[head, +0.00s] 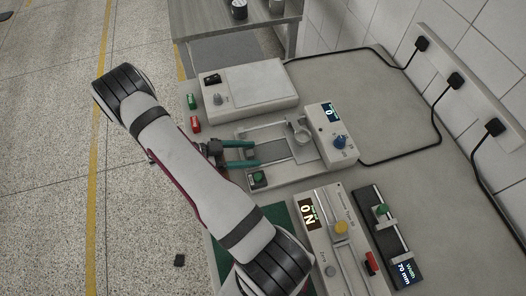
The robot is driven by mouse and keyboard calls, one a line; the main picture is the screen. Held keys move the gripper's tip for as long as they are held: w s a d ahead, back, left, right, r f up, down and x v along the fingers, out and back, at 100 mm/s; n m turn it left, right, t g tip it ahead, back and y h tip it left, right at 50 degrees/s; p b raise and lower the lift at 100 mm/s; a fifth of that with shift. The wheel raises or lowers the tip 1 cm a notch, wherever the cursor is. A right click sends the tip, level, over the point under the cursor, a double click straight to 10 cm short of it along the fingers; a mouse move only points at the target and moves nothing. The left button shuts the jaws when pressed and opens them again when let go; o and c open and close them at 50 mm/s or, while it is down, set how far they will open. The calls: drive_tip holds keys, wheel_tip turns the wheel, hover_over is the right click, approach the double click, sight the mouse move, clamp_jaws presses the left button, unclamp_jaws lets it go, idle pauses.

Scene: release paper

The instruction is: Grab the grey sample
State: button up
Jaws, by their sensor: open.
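My gripper (256,153) has two teal fingers spread apart and pointing right over the left part of a pale test device (330,150). A flat grey strip (275,149), which looks like the grey sample, lies on the device's bed just right of the fingertips. I cannot tell whether its left end reaches between the fingers. Nothing is visibly held. The device has a small lit display, a blue knob (340,142), a round metal part (300,133) above the bed and a green button (259,179) near the front left.
A white box with a flat top plate (256,88) stands behind. Small green (191,101) and red (195,124) blocks lie at the table's left edge. A force device (345,240) and a width gauge (388,235) stand in front. Black cables (437,110) run along the right.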

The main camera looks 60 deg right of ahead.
clamp_jaws()
idle(0.3)
